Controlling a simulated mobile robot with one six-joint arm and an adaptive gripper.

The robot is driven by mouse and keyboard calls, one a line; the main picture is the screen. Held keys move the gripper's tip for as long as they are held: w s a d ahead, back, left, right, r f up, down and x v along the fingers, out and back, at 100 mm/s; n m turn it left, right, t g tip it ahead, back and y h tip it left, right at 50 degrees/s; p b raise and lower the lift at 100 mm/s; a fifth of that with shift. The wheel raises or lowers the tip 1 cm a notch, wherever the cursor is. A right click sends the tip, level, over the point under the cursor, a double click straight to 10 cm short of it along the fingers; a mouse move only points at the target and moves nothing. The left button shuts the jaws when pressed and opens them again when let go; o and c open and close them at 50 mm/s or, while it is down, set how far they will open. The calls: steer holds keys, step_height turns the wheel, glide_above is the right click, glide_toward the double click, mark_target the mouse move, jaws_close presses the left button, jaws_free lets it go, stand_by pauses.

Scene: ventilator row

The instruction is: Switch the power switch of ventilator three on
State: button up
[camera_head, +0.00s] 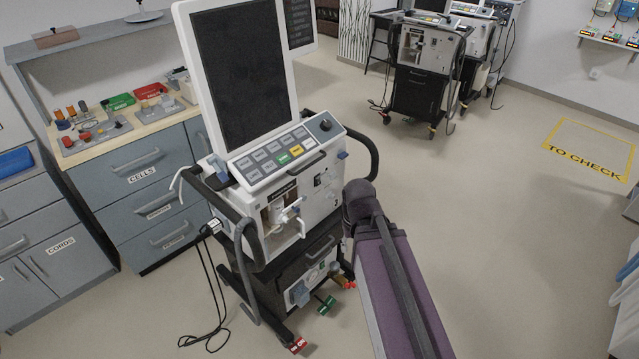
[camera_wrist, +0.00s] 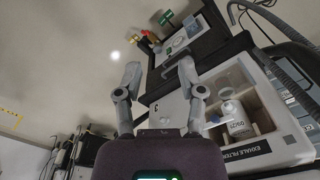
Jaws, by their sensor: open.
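A white ventilator (camera_head: 295,218) with a dark screen (camera_head: 240,75) stands close in front on a black cart. In the head view my arm covers the gripper, at the ventilator's right side. An open bay labelled "EXHALE FILTER" holds a white filter (camera_wrist: 233,118). I cannot make out the power switch.
More ventilators (camera_head: 425,55) stand at the back. A counter (camera_head: 130,120) with coloured parts and labelled drawers is at left. A cable (camera_head: 210,300) hangs to the floor beside the near cart. Open floor lies at right, with a yellow "TO CHECK" area (camera_head: 588,150).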

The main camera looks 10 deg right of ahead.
steer(key=shift+w+f, duration=0.15)
steer(key=c, duration=0.3)
steer(key=shift+w+a+f+m+b, duration=0.15)
steer(key=shift+f+m+b, duration=0.15)
steer(key=shift+b, duration=0.1)
jaws_close()
steer(key=w+a+f+m+t+y+b, duration=0.2)
steer(key=w+f+m+t+y+b, duration=0.35)
steer(key=w+m+b, duration=0.55)
steer(key=w+d+m+t+y+b, duration=0.5)
steer(key=w+m+b, duration=0.5)
steer(key=m, duration=0.6)
steer(key=shift+w+d+r+m+t+b, duration=0.15)
steer(key=shift+w+d+m+t+b, duration=0.15)
steer(key=shift+d+t, duration=1.1)
steer(key=shift+d, duration=0.15)
